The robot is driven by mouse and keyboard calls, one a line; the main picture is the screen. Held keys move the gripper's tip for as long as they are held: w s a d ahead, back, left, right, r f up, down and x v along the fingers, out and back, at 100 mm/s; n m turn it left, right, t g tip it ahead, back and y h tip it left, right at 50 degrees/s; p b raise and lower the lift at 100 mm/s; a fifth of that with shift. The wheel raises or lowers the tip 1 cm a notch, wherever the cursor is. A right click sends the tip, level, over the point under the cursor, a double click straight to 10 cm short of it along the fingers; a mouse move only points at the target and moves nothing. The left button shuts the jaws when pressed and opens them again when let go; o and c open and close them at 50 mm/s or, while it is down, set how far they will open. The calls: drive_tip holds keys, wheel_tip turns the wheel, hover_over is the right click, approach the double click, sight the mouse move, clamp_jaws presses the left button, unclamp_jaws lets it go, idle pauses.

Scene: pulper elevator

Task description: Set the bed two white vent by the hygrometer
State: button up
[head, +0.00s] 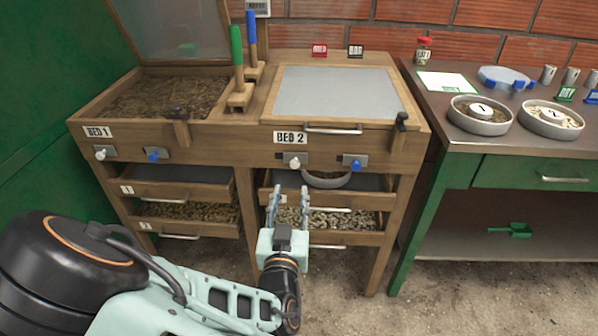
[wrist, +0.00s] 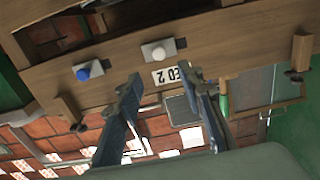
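The bed two white vent is a white knob (head: 294,162) on a grey plate, below the BED 2 label (head: 290,138) on the wooden front. It also shows in the upside-down wrist view as a white knob (wrist: 154,53). My gripper (head: 288,192) is open and empty, its fingers upright below the white knob and apart from it. In the wrist view the two fingertips (wrist: 166,82) stand spread below the knob. A small grey box (head: 257,6) on the wall at the top may be the hygrometer; its reading is too small to make out.
A blue knob (head: 356,164) sits right of the white one. Bed 1 has its own white knob (head: 101,154) and blue knob (head: 153,155). A metal-topped table (head: 447,82) stands at right.

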sight(295, 165)
drive_tip(key=w+b, duration=0.1)
drive_tip(key=w, duration=0.9)
drive_tip(key=shift+d, duration=0.2)
drive_tip(key=shift+c, duration=0.7)
clamp_jaws()
